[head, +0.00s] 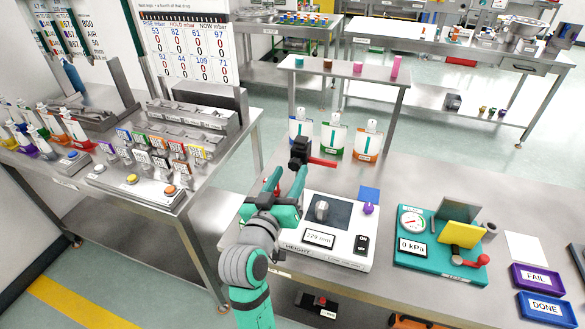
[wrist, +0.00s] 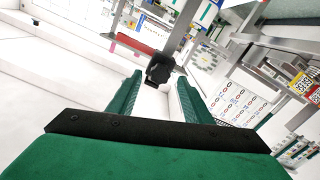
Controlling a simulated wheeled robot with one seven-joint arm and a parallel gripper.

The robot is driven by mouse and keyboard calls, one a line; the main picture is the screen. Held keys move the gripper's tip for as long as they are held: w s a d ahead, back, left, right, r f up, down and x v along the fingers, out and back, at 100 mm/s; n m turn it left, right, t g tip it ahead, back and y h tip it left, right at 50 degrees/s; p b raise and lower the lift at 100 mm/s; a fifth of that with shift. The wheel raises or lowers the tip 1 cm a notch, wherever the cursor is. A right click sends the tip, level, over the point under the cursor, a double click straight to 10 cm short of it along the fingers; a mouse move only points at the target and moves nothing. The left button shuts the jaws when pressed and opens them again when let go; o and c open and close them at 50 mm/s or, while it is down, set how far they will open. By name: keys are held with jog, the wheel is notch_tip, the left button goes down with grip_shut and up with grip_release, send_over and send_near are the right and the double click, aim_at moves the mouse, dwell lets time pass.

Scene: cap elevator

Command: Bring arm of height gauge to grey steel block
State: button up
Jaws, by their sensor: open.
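The height gauge (head: 291,235) is a white-based instrument on the steel bench, its display reading about 229 mm. Its black carriage (head: 300,146) is high above the base, with the red arm (head: 322,161) sticking out to the right. The grey steel block (head: 322,210) stands on the dark plate, well below the red arm. My gripper (head: 286,180) is open beside the carriage. In the wrist view the carriage (wrist: 159,69) shows beyond and between the open green fingers (wrist: 158,92), with the red arm (wrist: 135,43) to its left. Contact with the carriage cannot be told.
Several coloured pouches (head: 333,138) stand behind the gauge under a raised shelf (head: 345,71). To the right are a green pressure fixture (head: 440,260) and FAIL (head: 537,279) and DONE (head: 548,308) trays.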

aim_at(313, 160)
jog(key=shift+x, duration=0.95)
jog(key=shift+w+d, duration=0.2)
jog(key=shift+w, duration=0.25)
